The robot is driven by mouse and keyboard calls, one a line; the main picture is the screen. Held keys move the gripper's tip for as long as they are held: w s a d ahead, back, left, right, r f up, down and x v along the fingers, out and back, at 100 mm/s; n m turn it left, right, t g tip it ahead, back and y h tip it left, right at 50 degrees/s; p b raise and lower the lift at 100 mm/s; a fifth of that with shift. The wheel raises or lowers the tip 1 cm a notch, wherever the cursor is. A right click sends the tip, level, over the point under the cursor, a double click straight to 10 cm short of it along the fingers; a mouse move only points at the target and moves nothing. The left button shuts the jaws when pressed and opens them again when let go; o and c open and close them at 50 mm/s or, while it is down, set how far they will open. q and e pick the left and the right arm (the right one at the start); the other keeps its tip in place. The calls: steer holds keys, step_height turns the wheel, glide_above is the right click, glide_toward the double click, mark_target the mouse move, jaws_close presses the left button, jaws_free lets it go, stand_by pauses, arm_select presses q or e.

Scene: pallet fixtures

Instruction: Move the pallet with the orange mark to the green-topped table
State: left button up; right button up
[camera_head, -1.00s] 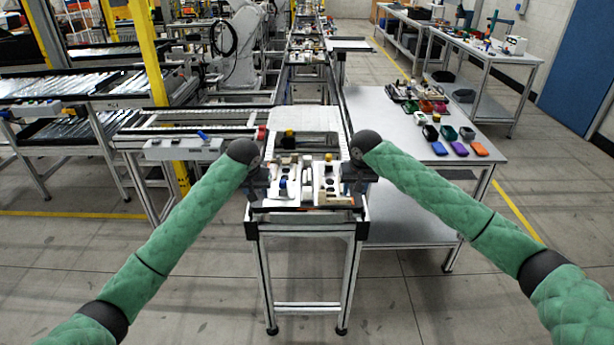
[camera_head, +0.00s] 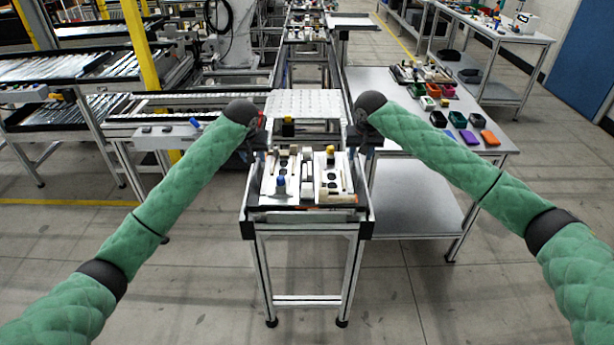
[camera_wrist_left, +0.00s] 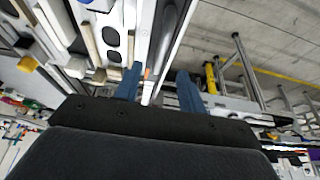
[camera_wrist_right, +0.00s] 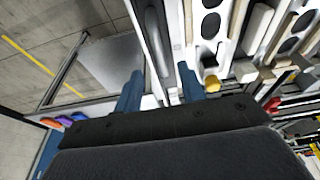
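A white pallet (camera_head: 267,186) with black, blue, yellow and tan parts sits on the near end of the conveyor. A small orange mark (camera_wrist_left: 147,73) shows beside its edge in the left wrist view. My left gripper (camera_wrist_left: 158,85) is open and empty; its two blue fingers stand apart over the left rail. My right gripper (camera_wrist_right: 160,88) is also open and empty, over the right rail. In the head view both grippers are partly hidden by the dark wrists, one at each side of the pallet. I see no green-topped table.
A grey-topped table (camera_head: 385,105) stands right of the conveyor, with several coloured bins at its back right. A pale perforated plate (camera_head: 305,104) lies farther along the conveyor. Racks stand at left. The floor (camera_head: 420,300) in front is clear.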

mark_target(256, 165)
arm_select(q)
steer(key=shift+x, duration=3.45)
arm_select(e)
steer(key=shift+x, duration=3.45)
arm_select(q)
jaws_close()
arm_select(e)
jaws_close()
arm_select(q)
steer(key=shift+w+r, duration=0.1)
steer(key=shift+r, duration=0.1)
arm_select(e)
steer(key=shift+w+r, duration=0.1)
steer(key=shift+r, duration=0.1)
arm_select(q)
steer(key=shift+w, duration=0.1)
arm_select(e)
steer(key=shift+w, duration=0.1)
